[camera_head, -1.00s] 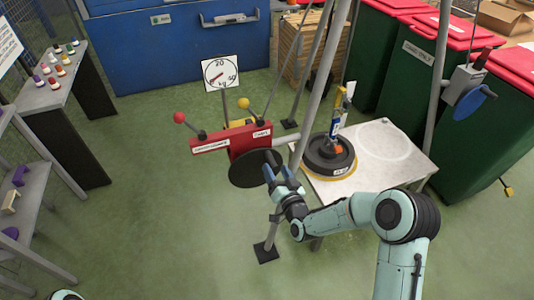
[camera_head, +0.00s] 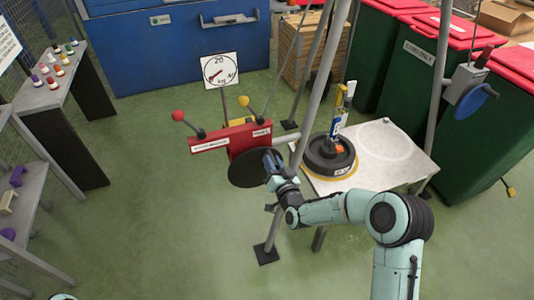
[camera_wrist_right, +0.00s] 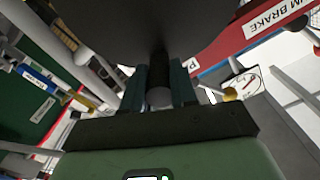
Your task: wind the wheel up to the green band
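The wheel (camera_head: 246,170) is a dark round disc on the front of a red winch housing (camera_head: 218,139). Its underside fills the top of the right wrist view (camera_wrist_right: 150,25). My right gripper (camera_head: 271,161) is at the wheel's right edge. In the right wrist view its fingers stand on both sides of the wheel's dark handle (camera_wrist_right: 159,72), close against it, and look shut on it. The white dial (camera_head: 219,71) stands behind the winch, with a dark needle to the lower left; no green band can be made out. My left gripper is out of view.
A dark round weight (camera_head: 328,157) sits on the pale table (camera_head: 385,160), right of the wheel, under a blue-and-yellow hanging piece (camera_head: 336,120). Grey tripod legs (camera_head: 322,85) rise close to my right arm. Two ball-tipped levers, red (camera_head: 178,116) and yellow (camera_head: 244,101), top the winch.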

